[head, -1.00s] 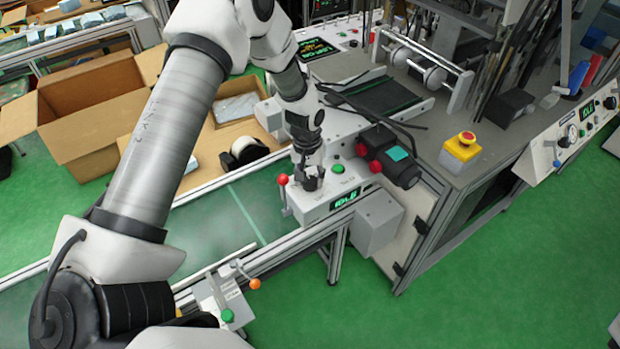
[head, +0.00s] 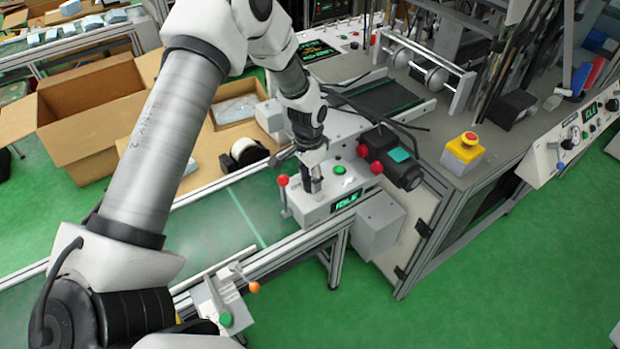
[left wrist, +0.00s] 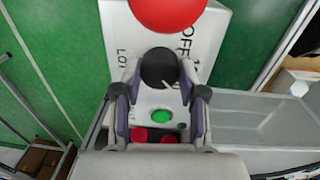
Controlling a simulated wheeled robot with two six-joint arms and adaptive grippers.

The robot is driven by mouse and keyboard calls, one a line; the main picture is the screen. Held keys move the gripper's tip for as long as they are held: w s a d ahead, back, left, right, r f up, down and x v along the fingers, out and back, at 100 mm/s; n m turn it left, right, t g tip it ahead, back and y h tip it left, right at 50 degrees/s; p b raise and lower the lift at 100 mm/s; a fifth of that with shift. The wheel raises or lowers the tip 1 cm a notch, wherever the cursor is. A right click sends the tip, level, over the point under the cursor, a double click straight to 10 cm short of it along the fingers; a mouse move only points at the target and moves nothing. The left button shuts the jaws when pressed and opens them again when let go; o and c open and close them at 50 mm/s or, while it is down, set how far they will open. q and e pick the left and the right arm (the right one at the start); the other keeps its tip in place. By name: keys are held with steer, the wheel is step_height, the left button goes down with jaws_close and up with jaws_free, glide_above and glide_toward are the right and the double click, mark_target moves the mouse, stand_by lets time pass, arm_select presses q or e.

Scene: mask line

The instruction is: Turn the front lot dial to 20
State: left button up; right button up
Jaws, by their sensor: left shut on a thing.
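The front lot dial (left wrist: 158,68) is a round black knob on a white control box (head: 325,208), below a large red ball knob in the left wrist view. Printed "LOT" and "OFF" show beside it, partly covered. A pale pointer line shows on the dial's lower right; I cannot read its setting. My left gripper (head: 312,186) reaches down onto the box top. In the left wrist view the left gripper (left wrist: 158,82) is shut on the dial, one finger on each side. In the head view the gripper hides the dial. My right gripper is not in view.
A red ball lever (head: 283,181) stands close left of the gripper, and a green button (head: 339,170) close behind it. A black and red device (head: 390,158) is to the right. The conveyor (head: 215,225) is empty here.

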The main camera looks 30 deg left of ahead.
mark_target(309, 180)
arm_select(q)
steer(key=shift+s+f, duration=0.15)
stand_by(0.3)
steer(key=o, duration=0.9)
steer(key=shift+o, duration=1.2)
steer(key=shift+w, duration=0.2)
step_height(309, 180, up, 12)
steer(key=shift+w+a, duration=0.15)
steer(key=shift+a, duration=0.1)
